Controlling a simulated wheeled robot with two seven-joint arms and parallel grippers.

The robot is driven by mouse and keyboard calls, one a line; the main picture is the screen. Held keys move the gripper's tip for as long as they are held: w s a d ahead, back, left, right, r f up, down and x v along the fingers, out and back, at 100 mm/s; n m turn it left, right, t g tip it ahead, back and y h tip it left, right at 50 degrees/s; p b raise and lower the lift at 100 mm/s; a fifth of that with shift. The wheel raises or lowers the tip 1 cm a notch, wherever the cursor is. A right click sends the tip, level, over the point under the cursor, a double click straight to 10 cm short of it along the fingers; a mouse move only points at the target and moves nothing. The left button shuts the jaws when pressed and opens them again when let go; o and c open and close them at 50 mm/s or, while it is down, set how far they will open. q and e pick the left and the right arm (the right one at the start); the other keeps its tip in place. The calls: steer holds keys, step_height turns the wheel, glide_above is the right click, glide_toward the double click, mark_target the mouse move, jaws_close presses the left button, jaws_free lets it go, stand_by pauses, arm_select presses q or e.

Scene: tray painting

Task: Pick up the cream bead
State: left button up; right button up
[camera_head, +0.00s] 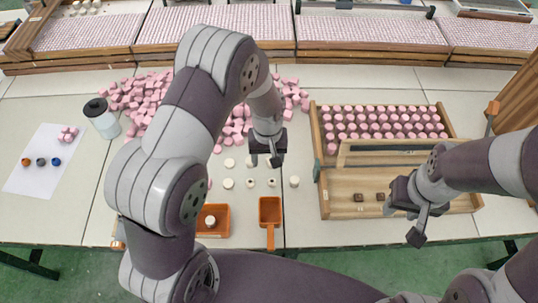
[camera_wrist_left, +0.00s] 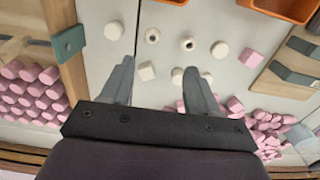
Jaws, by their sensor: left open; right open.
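Several small cream pieces lie in two rows on the pale table. Two are cream beads with dark holes, one (camera_head: 272,183) beside the other (camera_head: 250,183); both also show in the left wrist view, one (camera_wrist_left: 152,36) left of the other (camera_wrist_left: 187,43). Around them are plain cream discs (camera_wrist_left: 220,50), a cream cube (camera_wrist_left: 147,72) and a taller cream piece (camera_wrist_left: 113,31). My left gripper (camera_head: 267,157) is open and empty above the far row, with its fingers (camera_wrist_left: 160,75) spread. My right gripper (camera_head: 404,222) is open and empty by the wooden box's front.
A wooden box (camera_head: 325,200) with rows of pink pieces stands right of the cream pieces. Loose pink blocks (camera_head: 150,95) lie behind my left arm. An orange tray (camera_head: 221,232) and orange scoop (camera_head: 270,212) lie nearer me. A lidded jar (camera_head: 106,123) stands left.

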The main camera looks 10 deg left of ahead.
arm_select(q)
steer(key=p, duration=0.1)
glide_above(272, 179)
steer(key=shift+n, duration=0.4)
steer(key=f, duration=0.7)
steer(key=shift+s+a+f, duration=0.1)
steer(key=shift+s+a, duration=0.15)
steer(key=shift+a, duration=0.05)
steer(key=f, duration=0.2)
steer(key=f+p, duration=0.1)
steer(key=f, duration=0.1)
steer(key=shift+d, duration=0.4)
steer(key=shift+w+f, duration=0.1)
steer(key=shift+f, duration=0.2)
steer(key=shift+w+a, duration=0.1)
arm_select(e)
steer(key=shift+s+d+r, duration=0.15)
steer(key=shift+s+r, duration=0.05)
steer(key=shift+r, duration=0.35)
steer(key=shift+s+d+r, duration=0.15)
steer(key=shift+s+r, duration=0.05)
steer(key=shift+r, duration=0.35)
arm_select(q)
steer(key=c, duration=1.1)
arm_select(e)
steer(key=shift+s+d, duration=0.1)
arm_select(q)
steer(key=shift+o, duration=0.2)
